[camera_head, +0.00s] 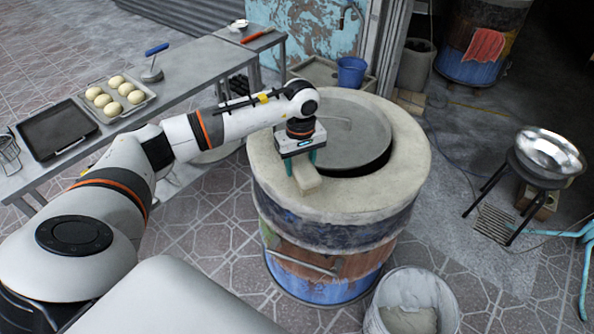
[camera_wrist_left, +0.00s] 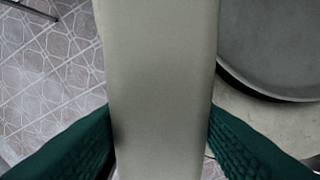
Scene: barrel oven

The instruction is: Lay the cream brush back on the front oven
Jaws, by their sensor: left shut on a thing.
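The cream brush (camera_head: 306,178) is a pale block under my left gripper (camera_head: 303,165), over the left part of the front oven's rim. In the left wrist view the brush (camera_wrist_left: 165,80) fills the middle, and the green fingers of my left gripper (camera_wrist_left: 160,140) press on both its sides. The front oven (camera_head: 345,205) is a barrel with a wide pale top and a round grey lid (camera_head: 345,125) set in its opening. The lid and pale rim also show at the right in the left wrist view. I cannot tell whether the brush touches the rim. My right gripper is not in view.
A steel table (camera_head: 195,65) at the left holds a tray of dough balls (camera_head: 118,96), a dark empty tray (camera_head: 57,128) and a blue-handled tool (camera_head: 154,62). A white bucket (camera_head: 412,300) stands before the oven. A metal bowl (camera_head: 549,153) stands at the right.

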